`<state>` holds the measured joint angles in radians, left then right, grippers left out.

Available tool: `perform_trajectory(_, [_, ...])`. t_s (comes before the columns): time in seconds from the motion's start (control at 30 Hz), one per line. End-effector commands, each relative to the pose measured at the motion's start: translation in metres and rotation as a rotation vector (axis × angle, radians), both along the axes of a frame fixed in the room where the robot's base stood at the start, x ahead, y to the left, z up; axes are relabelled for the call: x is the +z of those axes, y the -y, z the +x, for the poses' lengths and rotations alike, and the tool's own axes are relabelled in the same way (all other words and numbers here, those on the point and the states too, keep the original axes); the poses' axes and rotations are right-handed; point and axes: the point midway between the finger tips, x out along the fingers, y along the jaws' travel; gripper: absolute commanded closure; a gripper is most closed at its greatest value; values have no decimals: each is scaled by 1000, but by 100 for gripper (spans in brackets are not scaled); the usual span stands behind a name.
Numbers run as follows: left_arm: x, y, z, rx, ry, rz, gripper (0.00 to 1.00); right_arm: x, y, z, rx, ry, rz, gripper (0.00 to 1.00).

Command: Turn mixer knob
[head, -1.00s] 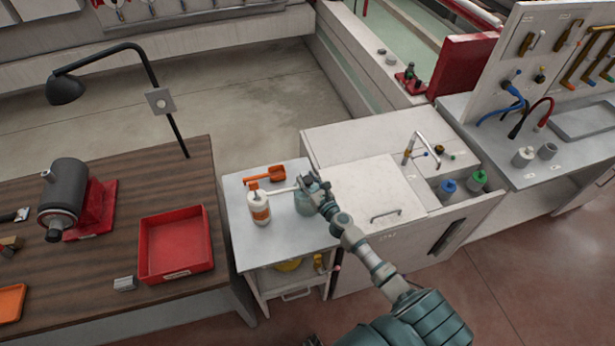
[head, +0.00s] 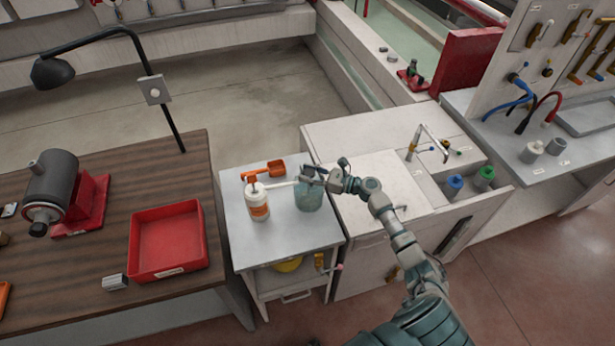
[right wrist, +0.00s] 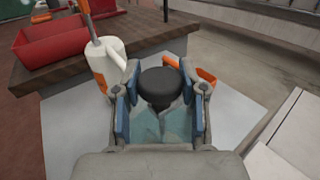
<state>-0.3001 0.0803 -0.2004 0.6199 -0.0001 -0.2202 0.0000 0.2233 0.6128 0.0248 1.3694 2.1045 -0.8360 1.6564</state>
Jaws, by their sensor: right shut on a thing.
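A translucent blue-green jar (head: 309,197) stands on the small white cart (head: 284,243). A round black knob (right wrist: 160,86) sits on top of it in the right wrist view. My right gripper (head: 313,176) reaches over the jar from the right. In the right wrist view its two blue-padded fingers (right wrist: 157,112) stand on either side of the knob, shut on it. The jar (right wrist: 158,128) shows below, between the fingers. In the head view the gripper hides the knob. My left gripper is not in view.
A white bottle with an orange nozzle (head: 258,205) stands close left of the jar. An orange scoop (head: 263,170) lies behind. A red tray (head: 167,238) and a grey motor (head: 52,185) sit on the wooden bench. A white sink cabinet (head: 372,188) adjoins on the right.

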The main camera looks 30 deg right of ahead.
Motion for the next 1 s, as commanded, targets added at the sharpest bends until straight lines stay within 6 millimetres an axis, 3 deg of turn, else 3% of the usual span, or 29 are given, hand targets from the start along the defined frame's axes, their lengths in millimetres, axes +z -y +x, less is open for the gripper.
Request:
perform_trajectory(0.53, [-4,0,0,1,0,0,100,3,3,1,21,4,0,93])
perform_trajectory(0.57, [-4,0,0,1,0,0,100,3,3,1,21,4,0,56])
perform_trajectory(0.67, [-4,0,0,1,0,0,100,3,3,1,22,4,0,34])
perform_trajectory(1.0, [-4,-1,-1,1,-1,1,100,1,2,-1,24,1,-1,34])
